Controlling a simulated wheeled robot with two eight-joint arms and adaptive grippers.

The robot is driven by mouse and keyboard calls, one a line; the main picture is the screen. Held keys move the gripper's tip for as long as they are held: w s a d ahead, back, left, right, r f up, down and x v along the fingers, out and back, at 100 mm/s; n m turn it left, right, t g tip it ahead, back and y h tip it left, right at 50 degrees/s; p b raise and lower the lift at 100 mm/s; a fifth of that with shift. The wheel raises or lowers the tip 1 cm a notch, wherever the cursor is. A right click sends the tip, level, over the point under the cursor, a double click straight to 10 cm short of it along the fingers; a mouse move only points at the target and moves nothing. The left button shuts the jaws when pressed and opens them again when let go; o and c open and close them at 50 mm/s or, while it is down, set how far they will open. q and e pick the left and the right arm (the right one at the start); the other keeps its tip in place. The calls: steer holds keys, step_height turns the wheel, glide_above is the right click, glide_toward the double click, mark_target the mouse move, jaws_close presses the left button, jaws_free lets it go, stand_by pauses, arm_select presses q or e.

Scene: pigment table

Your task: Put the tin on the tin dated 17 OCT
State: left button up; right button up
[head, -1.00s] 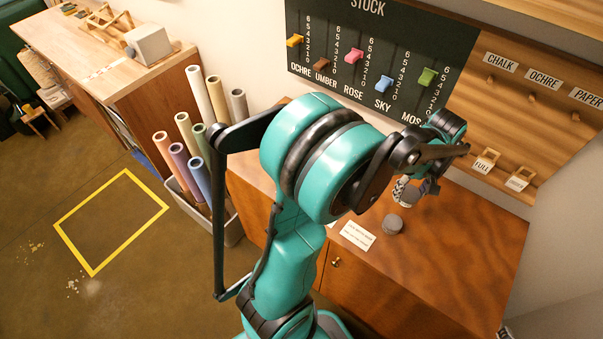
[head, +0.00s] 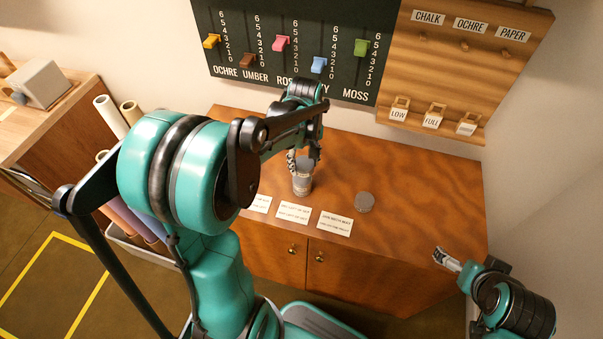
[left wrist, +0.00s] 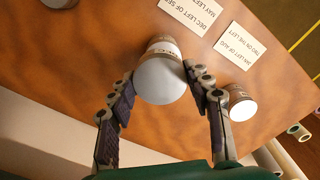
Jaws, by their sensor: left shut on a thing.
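My left gripper (head: 304,162) is over the cabinet top and shut on a tin (left wrist: 160,82). In the left wrist view its fingers flank the pale round top. Below it in the head view is a labelled tin body (head: 302,185); I cannot clearly tell whether this is a second tin or whether the two touch. Part of a label shows in the wrist view, but no date is readable. A grey tin (head: 365,202) stands apart to the right. Another tin (left wrist: 241,104) shows in the wrist view. My right gripper (head: 445,258) is empty beside the cabinet's front right.
Printed cards (head: 335,223) lie along the front of the wooden cabinet top (head: 425,205). A stock board with coloured sliders (head: 282,43) and a wooden tag panel (head: 465,75) are on the wall behind. The right part of the cabinet top is clear.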

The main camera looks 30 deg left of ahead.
mark_target(302, 172)
arm_select(q)
steer(key=shift+s+a+f, duration=0.15)
steer(key=shift+a+f, duration=0.15)
steer(key=shift+f, duration=0.2)
step_height(302, 172, down, 4)
steer(key=shift+r+b, duration=0.25)
steer(key=shift+b, duration=0.55)
steer(key=shift+r, duration=0.1)
steer(key=o, duration=1.2)
steer(key=shift+f, duration=0.2)
steer(key=shift+c, duration=0.2)
